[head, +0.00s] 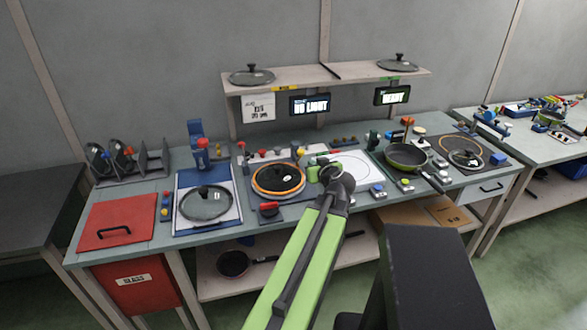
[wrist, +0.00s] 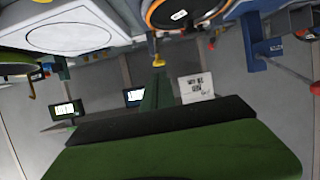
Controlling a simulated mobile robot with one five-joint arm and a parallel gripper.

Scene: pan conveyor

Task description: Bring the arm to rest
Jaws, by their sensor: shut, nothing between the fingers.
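My arm reaches up from the bottom middle of the head view over the front of the workbench (head: 345,207). My gripper (head: 318,166) is at its far end, in front of the white round plate area (head: 352,168) and right of the orange-rimmed pan (head: 279,180). In the wrist view my gripper (wrist: 157,90) shows as narrow green fingers beyond a dark bar; it is shut and empty. The wrist view is upside down, with the bench along the top. Part of the bench is hidden behind my arm.
A shelf (head: 325,76) with two lids stands behind the bench, with lit signs (head: 310,104) below it. A red panel (head: 118,221), a glass lid (head: 205,203) and a dark pan (head: 407,157) occupy the bench. Green floor (head: 430,240) shows in front.

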